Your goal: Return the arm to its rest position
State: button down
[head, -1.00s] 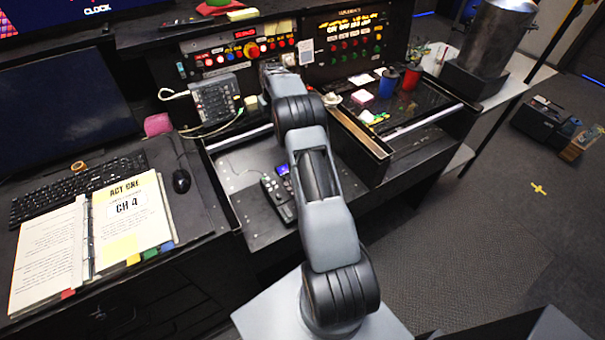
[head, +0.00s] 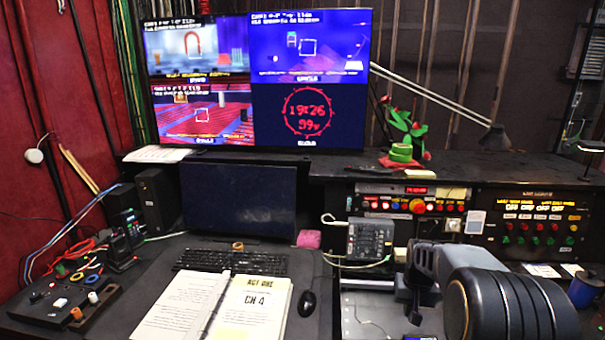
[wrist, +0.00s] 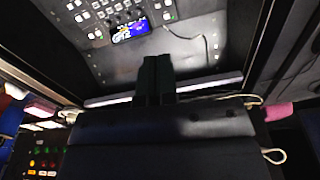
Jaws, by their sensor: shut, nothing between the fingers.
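My gripper (head: 415,314) shows at the lower right of the head view, pointing down in front of the cue panel, with the dark and grey arm links (head: 510,300) beside it. In the wrist view its dark fingers (wrist: 154,64) are together at the centre, with nothing held. They are over the desk recess, apart from the keypad console (wrist: 125,22) with a small lit screen. The cue panel (head: 415,203) with its row of coloured buttons stands behind the gripper. Part of the console below is hidden by my arm.
A second button panel (head: 530,222) stands at right. A grey mixer (head: 370,240) sits left of the gripper. An open binder (head: 215,305), a mouse (head: 307,302) and a keyboard (head: 230,261) lie on the desk. A blue cup (head: 583,290) is at the right edge.

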jog(key=s+a+r+t, duration=0.1)
jog(key=s+a+r, duration=0.2)
jog(key=s, duration=0.3)
jog(key=s+a+r+n+t, duration=0.1)
jog(key=s+a+r, duration=0.3)
jog(key=s, duration=0.3)
jog(key=s+a+r+n+t, duration=0.1)
jog(key=s+a+r+t, duration=0.1)
jog(key=s, duration=0.4)
jog(key=a+r, duration=0.1)
jog(key=a, duration=0.1)
jog(key=shift+s+a+r, duration=0.15)
jog(key=shift+a+r, duration=0.05)
jog(key=shift+a, duration=0.15)
jog(key=shift+d, duration=0.1)
